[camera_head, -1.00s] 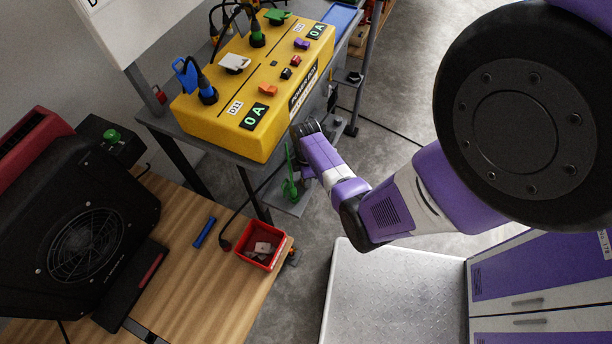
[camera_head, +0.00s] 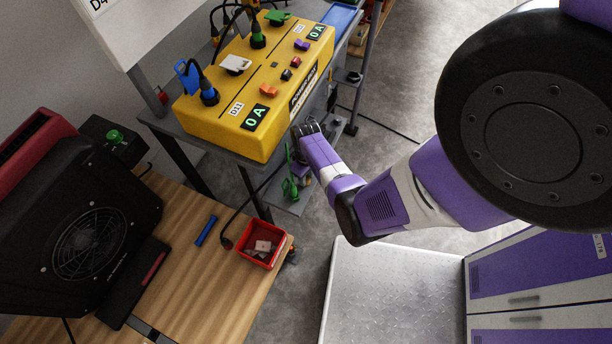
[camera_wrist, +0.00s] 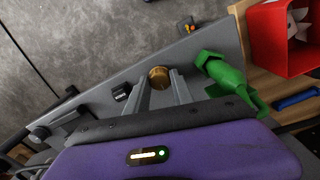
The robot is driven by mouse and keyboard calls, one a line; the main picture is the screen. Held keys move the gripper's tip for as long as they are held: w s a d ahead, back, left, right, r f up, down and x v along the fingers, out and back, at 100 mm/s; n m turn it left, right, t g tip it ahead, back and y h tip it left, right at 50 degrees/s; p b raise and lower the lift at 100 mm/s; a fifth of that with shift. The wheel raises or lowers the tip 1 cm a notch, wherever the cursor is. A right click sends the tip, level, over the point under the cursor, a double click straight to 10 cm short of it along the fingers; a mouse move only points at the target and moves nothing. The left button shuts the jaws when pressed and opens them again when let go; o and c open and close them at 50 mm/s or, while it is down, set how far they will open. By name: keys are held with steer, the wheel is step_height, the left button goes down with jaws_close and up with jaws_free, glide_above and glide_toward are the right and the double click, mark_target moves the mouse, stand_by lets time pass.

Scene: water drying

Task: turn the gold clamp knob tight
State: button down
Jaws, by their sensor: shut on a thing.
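The gold clamp knob (camera_wrist: 160,77) is a short ribbed cylinder in the wrist view, in front of a grey metal surface. My gripper (camera_wrist: 161,80) has one finger on each side of the knob and is shut on it. The faces where the fingers touch it are partly hidden. In the head view my purple and white wrist reaches down beside the yellow power box, and the knob cannot be made out there.
A green fitting (camera_wrist: 226,76) lies close to the right finger. A black knob (camera_wrist: 122,92) is to the left. The yellow power box (camera_head: 225,115) stands on the grey cart.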

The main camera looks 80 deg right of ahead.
steer(key=m, duration=0.5)
steer(key=shift+m, duration=0.3)
steer(key=m+p, duration=0.1)
steer(key=m, duration=0.9)
steer(key=shift+m, duration=0.4)
steer(key=m+p, duration=0.1)
steer(key=m, duration=0.8)
steer(key=m+p, duration=0.1)
steer(key=m, duration=0.4)
steer(key=shift+m, duration=0.3)
steer(key=m, duration=0.5)
steer(key=shift+p, duration=0.3)
steer(key=m, duration=0.5)
steer(key=shift+m, duration=0.3)
